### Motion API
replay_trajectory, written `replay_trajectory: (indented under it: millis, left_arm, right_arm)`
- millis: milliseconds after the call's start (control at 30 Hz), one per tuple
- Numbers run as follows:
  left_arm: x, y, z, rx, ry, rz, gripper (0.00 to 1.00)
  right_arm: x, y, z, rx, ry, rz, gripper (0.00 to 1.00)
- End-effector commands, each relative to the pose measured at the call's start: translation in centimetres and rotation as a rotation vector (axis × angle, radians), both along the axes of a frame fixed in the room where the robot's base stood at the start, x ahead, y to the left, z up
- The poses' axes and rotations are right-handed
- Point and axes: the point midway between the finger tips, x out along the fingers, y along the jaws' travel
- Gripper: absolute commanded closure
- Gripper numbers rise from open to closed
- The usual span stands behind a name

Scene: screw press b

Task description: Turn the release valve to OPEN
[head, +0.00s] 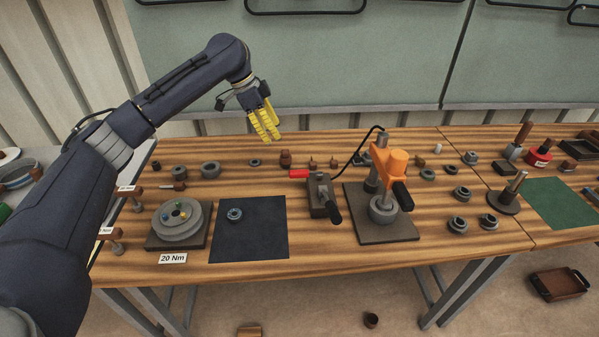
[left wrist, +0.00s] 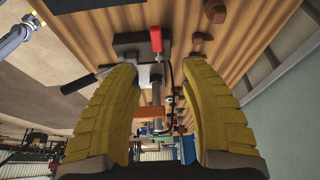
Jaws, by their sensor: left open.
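A small pump block (head: 319,190) stands on the wooden bench, right of the dark mat. A red lever (head: 299,173) sticks out to the left from its back end; it looks like the release valve. A black-gripped pump handle (head: 331,212) slants toward the front. No OPEN marking is legible. My left gripper (head: 265,124) is open and empty, above the back of the bench, behind and left of the block. In the left wrist view the red lever (left wrist: 156,40) and the block (left wrist: 135,46) show beyond the open yellow fingers (left wrist: 166,92). My right gripper is out of view.
An orange press (head: 391,165) stands right of the block, joined to it by a black hose (head: 359,150). Several small brown and grey parts (head: 285,159) stand behind the lever. The dark mat (head: 249,238) is mostly clear, with one grey ring (head: 235,215).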

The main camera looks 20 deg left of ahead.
Motion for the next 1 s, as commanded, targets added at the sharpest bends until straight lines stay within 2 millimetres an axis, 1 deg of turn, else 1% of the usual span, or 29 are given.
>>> replay_trajectory:
  millis: [33,133,267,800,1000]
  left_arm:
    - [-0.2,-0.6,0.1,-0.004,0.002,-0.015,0.56]
    - [-0.3,-1.2,-0.2,-0.007,0.004,-0.029,0.56]
    - [-0.1,-1.7,-1.7,-0.006,0.007,-0.028,0.56]
    - [1.2,-5.1,-10.7,-0.007,0.007,-0.026,0.56]
    - [1.7,-6.1,-13.3,-0.007,0.005,-0.025,0.56]
  right_arm:
    - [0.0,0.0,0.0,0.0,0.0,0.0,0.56]
    - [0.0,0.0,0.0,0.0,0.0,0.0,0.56]
    - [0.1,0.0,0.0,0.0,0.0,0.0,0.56]
    - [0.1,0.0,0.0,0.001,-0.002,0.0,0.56]
    - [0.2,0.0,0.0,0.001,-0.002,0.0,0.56]
